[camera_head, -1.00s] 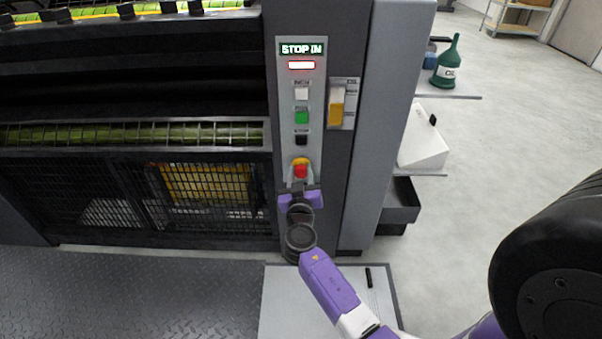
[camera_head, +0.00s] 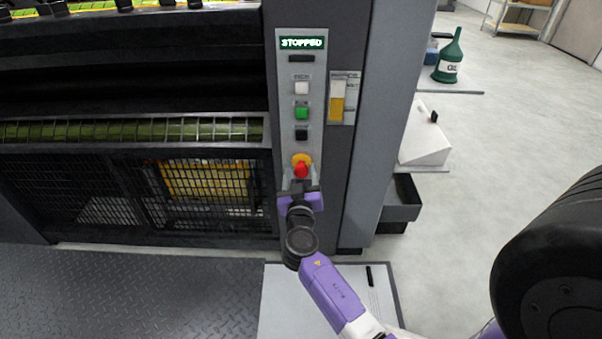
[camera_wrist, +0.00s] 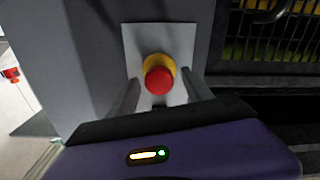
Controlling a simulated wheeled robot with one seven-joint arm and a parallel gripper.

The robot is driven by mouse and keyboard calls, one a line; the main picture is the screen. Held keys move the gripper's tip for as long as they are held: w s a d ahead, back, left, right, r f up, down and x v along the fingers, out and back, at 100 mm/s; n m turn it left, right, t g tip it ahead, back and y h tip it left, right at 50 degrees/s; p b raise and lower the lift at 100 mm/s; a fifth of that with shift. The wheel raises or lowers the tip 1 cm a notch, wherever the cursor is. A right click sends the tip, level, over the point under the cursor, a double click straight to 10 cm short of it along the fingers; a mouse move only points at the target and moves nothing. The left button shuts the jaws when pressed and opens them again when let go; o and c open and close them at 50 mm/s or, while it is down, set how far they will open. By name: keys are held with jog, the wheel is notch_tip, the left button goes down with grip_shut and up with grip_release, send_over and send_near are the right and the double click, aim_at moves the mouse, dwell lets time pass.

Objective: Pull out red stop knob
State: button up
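The red stop knob (camera_head: 301,171) sits on a yellow collar at the bottom of the grey control panel (camera_head: 315,110). In the wrist view the red knob (camera_wrist: 158,80) is in front of the yellow collar (camera_wrist: 161,64). My gripper (camera_head: 300,188) is just below the knob, facing the panel. In the wrist view its two dark fingers (camera_wrist: 163,92) stand wide apart, one on each side of the knob, and do not appear to touch it. The panel display (camera_head: 302,43) reads "STOPPED".
Above the knob are a black (camera_head: 301,134), a green (camera_head: 302,114) and a white button (camera_head: 302,88). A yellow-and-white holder (camera_head: 337,100) is to their right. A mesh guard (camera_head: 200,190) is at the left. Open floor (camera_head: 500,130) lies at the right.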

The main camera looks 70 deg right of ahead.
jog(key=v, duration=0.7)
jog(key=shift+s+a, duration=0.15)
jog(key=shift+a, duration=0.15)
dwell(0.6)
